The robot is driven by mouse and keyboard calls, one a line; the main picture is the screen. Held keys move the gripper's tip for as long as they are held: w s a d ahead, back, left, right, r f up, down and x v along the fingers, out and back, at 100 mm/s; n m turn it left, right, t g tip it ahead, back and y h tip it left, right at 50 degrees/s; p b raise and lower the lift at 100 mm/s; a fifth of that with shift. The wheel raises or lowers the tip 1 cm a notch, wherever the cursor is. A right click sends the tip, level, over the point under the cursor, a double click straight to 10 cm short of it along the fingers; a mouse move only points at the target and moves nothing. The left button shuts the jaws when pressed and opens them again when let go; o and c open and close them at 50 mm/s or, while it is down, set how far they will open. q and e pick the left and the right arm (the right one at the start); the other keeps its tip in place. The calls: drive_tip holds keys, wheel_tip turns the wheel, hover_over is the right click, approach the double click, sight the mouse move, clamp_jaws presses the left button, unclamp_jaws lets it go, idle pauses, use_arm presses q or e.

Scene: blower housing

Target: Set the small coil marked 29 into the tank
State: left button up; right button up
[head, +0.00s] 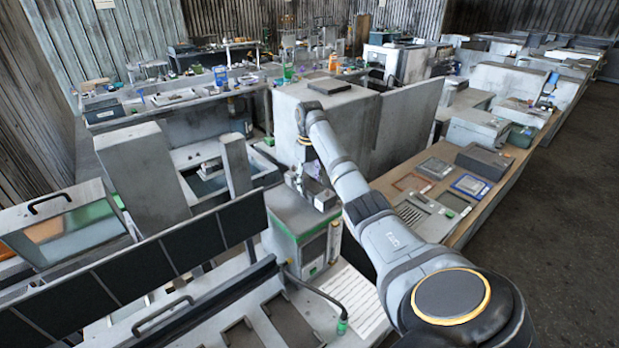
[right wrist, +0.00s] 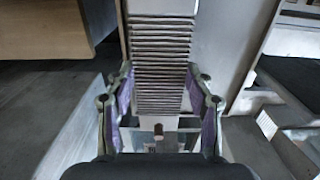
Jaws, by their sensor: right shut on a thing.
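My right gripper (head: 309,186) hangs over the grey box with the green band, near the middle of the head view. In the right wrist view my right gripper (right wrist: 160,80) has its two fingers on either side of a grey ribbed block, which looks like the small coil (right wrist: 162,50), and is shut on it. No number can be read on it. A grey open basin with a dark inside, which may be the tank (head: 262,172), stands left of the gripper, partly hidden by an upright grey panel. My left gripper is not in view.
The box with the green band (head: 312,240) stands below my right gripper. A tall grey cabinet (head: 345,135) rises behind it. A row of dark panels (head: 140,265) crosses the front left. A wooden bench (head: 490,205) with several flat trays lies to the right.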

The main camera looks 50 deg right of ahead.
drive_tip(key=shift+f, duration=0.15)
drive_tip(key=shift+f, duration=0.25)
drive_tip(key=o, duration=1.6)
drive_tip(key=shift+o, duration=0.2)
drive_tip(key=shift+s+f, duration=0.1)
